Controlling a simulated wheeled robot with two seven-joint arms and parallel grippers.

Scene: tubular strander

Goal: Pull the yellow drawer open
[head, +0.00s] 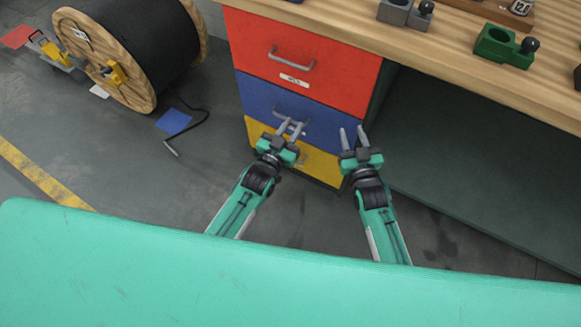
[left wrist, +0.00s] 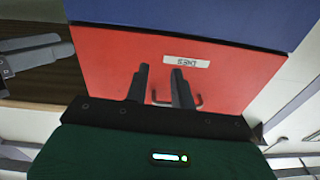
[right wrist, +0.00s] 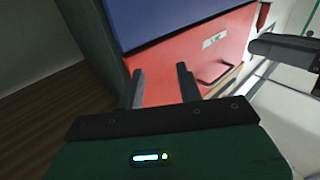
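The yellow drawer (head: 318,165) is the lowest of three stacked drawers in the cabinet under the bench. Its front looks flush with the cabinet. My left gripper hides part of it, and I cannot make out its handle. My left gripper (head: 290,127) is open and empty, its fingers over the blue drawer in the head view. My right gripper (head: 352,136) is open and empty, near the cabinet's right edge. Both wrist views are upside down and show the red drawer (left wrist: 110,60) with its handle; the yellow drawer is not visible there.
The blue drawer (head: 255,98) sits above the yellow one, the red drawer (head: 245,50) on top. A wooden bench top (head: 440,50) carries a green fixture (head: 505,48). A cable reel (head: 140,45) stands at left. The floor (head: 120,165) left of the cabinet is mostly clear.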

